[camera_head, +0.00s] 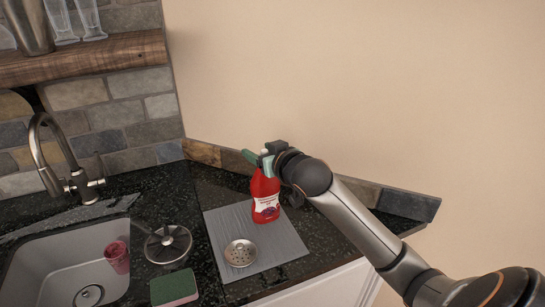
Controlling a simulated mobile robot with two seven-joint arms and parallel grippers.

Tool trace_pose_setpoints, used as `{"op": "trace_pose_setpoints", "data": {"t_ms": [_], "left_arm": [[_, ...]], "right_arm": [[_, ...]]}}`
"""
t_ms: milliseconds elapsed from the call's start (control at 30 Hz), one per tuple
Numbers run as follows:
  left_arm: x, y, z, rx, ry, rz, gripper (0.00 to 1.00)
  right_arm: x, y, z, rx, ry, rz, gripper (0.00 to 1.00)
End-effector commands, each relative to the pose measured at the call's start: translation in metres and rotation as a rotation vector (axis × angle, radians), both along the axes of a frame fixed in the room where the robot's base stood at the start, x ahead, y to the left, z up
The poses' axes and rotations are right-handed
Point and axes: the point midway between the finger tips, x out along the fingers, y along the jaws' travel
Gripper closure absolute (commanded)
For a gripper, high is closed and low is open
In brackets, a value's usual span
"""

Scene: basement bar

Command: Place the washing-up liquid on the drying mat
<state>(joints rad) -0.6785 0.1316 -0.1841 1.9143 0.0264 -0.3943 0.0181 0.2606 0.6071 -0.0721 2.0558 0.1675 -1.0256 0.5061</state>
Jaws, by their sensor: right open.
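The washing-up liquid, a red bottle (265,195) with a white label, stands upright on the grey ribbed drying mat (228,222), toward its back right part. My right gripper (263,160) is open at the top of the bottle, its arm coming in from the right. The gripper partly covers the bottle's top, and I cannot tell whether the fingers touch it. My left gripper is not in view.
A round metal strainer (240,253) lies on the mat in front of the bottle. A wooden shelf (90,59) hangs above.

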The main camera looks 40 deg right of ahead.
Motion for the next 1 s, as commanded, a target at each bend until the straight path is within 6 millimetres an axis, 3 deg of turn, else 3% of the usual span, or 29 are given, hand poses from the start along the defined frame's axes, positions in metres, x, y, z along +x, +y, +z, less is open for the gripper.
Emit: {"op": "trace_pose_setpoints", "data": {"t_ms": [500, 700, 1000], "left_arm": [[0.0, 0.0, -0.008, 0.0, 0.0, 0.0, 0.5], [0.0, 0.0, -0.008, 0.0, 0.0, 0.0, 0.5], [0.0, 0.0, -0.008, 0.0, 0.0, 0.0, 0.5]], "right_arm": [[-0.086, 0.011, 0.027, -0.002, -0.003, 0.001, 0.36], [-0.102, 0.013, 0.032, -0.002, -0.001, 0.001, 0.36], [-0.104, 0.013, 0.033, -0.002, -0.001, 0.0, 0.36]]}}
